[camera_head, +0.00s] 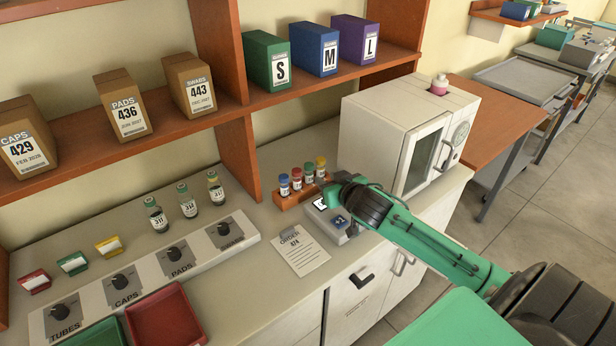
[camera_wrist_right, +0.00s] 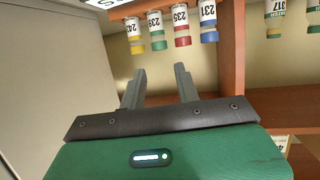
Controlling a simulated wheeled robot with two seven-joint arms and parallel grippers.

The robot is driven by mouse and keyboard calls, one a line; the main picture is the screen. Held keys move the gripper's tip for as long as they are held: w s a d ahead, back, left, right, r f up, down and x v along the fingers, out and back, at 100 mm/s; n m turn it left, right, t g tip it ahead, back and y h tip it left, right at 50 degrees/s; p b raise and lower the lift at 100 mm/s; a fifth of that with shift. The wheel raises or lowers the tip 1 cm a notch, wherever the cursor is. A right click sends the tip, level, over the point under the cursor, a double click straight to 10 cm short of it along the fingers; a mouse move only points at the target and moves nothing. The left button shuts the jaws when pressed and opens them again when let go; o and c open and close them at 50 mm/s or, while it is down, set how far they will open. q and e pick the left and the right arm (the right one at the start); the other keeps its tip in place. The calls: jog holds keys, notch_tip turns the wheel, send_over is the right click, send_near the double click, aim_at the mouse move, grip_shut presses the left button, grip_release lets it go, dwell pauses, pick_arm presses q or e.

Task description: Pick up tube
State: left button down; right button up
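Several small tubes stand in an orange-brown rack (camera_head: 284,200) on the counter, left of the white incubator. They are a blue-capped tube (camera_head: 284,186), a red-capped tube (camera_head: 296,180), a green-capped tube (camera_head: 309,173) and a yellow-capped tube (camera_head: 320,168). In the right wrist view these tubes hang across the top, with the yellow cap (camera_wrist_right: 137,47) leftmost and the blue cap (camera_wrist_right: 209,36) rightmost. My right gripper (camera_wrist_right: 160,82) is open and empty, its fingers apart from the tubes. In the head view my right wrist is beside the rack and its fingers are hard to make out. My left gripper is out of view.
A white incubator (camera_head: 382,136) with a shut glass door stands right of the rack. A grey device (camera_head: 318,222) sits under my right wrist. An order sheet (camera_head: 301,252), several larger vials (camera_head: 188,203), a dial panel (camera_head: 150,276) and a red tray (camera_head: 166,318) lie leftward.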

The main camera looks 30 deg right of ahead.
aim_at(311, 169)
jog(key=x, duration=0.4)
jog(key=shift+w+f, duration=0.1)
jog(key=shift+w, duration=0.2)
jog(key=shift+w+f+p, duration=0.15)
jog(key=shift+w+p, duration=0.1)
jog(key=shift+p, duration=0.05)
jog(key=shift+w+d, duration=0.1)
jog(key=shift+w, duration=0.15)
jog(key=shift+w+p, duration=0.3)
jog(key=p+x, duration=0.1)
jog(key=x, duration=0.2)
jog(key=shift+w+d+f, duration=0.1)
jog(key=shift+w+f, duration=0.05)
jog(key=shift+f, duration=0.05)
jog(key=shift+w+f, duration=0.25)
jog(key=shift+w, duration=0.15)
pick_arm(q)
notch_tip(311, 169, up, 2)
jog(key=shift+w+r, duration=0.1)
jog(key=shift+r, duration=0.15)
pick_arm(e)
jog(key=shift+c, duration=0.4)
grip_shut()
